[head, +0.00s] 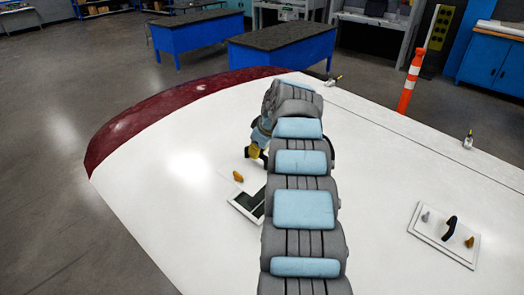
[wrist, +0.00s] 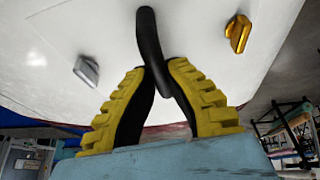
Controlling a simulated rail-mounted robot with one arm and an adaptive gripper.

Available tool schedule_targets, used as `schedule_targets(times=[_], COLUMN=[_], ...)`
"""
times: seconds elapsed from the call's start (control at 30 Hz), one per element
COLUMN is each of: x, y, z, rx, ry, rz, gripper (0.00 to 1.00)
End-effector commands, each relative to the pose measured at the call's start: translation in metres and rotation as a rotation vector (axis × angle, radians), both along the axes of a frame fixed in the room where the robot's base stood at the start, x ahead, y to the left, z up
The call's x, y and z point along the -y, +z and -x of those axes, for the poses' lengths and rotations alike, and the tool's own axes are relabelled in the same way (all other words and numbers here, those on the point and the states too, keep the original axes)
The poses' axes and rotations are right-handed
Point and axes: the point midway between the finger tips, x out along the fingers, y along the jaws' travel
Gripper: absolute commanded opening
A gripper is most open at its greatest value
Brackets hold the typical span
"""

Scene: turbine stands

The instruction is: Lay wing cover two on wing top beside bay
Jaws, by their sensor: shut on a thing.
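My gripper (wrist: 156,72) is shut on the black handle (wrist: 148,32) of a white wing cover (wrist: 200,42) in the wrist view. A silver latch (wrist: 87,70) is left of the handle and a gold latch (wrist: 238,33) is right of it. In the head view, the gripper (head: 256,152) is partly hidden behind my arm. The held cover's gold latch (head: 238,176) shows there, just beyond the open bay (head: 247,203). The bay has a pale rim and dark inside, partly hidden by my arm. I cannot tell whether the held cover touches the wing top (head: 150,165).
Another cover (head: 435,245) with a black handle lies on the wing at right. Small bottle-like items stand near the wing's far edge (head: 468,140). An orange-white post (head: 410,82) and blue benches (head: 283,55) stand beyond. The wing top left of the bay is clear.

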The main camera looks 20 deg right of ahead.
Motion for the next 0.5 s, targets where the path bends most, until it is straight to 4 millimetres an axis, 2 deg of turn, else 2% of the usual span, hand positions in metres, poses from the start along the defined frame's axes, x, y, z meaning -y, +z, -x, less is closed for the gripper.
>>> schedule_targets(times=[0.23, 0.5], x=[-0.012, -0.016], y=[-0.005, -0.006], z=[-0.002, -0.005], rx=[-0.003, 0.001], ry=[0.016, 0.020], rz=[0.000, 0.001], gripper=[0.00, 0.00])
